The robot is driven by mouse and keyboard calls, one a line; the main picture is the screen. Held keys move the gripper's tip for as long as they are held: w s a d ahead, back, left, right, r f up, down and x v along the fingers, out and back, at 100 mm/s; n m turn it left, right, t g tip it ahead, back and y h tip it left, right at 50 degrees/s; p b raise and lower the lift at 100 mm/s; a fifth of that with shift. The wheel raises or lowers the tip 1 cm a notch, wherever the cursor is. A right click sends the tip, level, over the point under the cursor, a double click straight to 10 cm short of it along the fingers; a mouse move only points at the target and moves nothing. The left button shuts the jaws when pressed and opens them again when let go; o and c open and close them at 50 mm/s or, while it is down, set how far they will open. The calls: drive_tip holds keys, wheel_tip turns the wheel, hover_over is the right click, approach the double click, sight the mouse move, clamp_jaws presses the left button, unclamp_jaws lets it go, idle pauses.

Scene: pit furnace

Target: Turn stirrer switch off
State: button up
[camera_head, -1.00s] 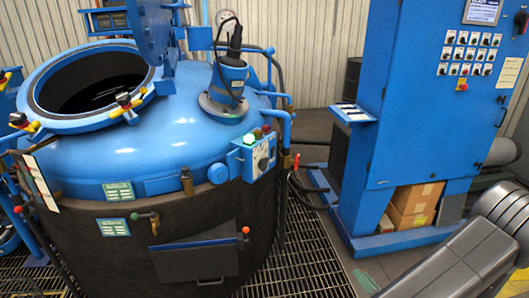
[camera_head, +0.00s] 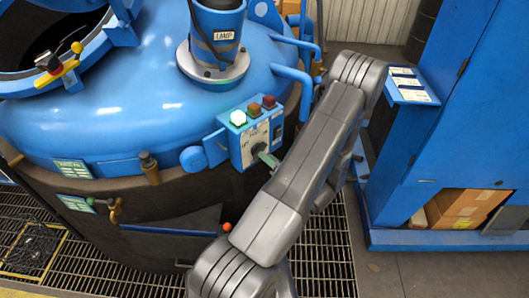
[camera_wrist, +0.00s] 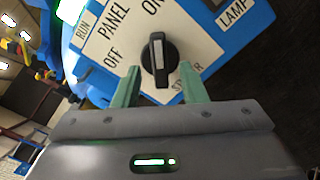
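The stirrer switch (camera_wrist: 158,58) is a black rotary knob with a white line, on a white plate marked ON, OFF, PANEL and STIRRER. In the wrist view its white line points up toward ON, with OFF to its left. My gripper (camera_wrist: 160,70) is open, its two green fingers on either side of the knob's lower part, with a gap on both sides. In the head view my gripper (camera_head: 266,157) reaches the blue control box (camera_head: 240,152) on the furnace side; there the fingers partly cover the knob.
The box carries a lit green lamp (camera_head: 237,118) and two red-brown lamps beside it. A LAMP label (camera_wrist: 233,14) is near the knob. The blue furnace dome (camera_head: 120,110) is behind, and a blue cabinet (camera_head: 450,120) stands right of my arm.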

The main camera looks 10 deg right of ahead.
drive_tip(key=shift+x, duration=1.45)
drive_tip(key=shift+c, duration=0.2)
clamp_jaws()
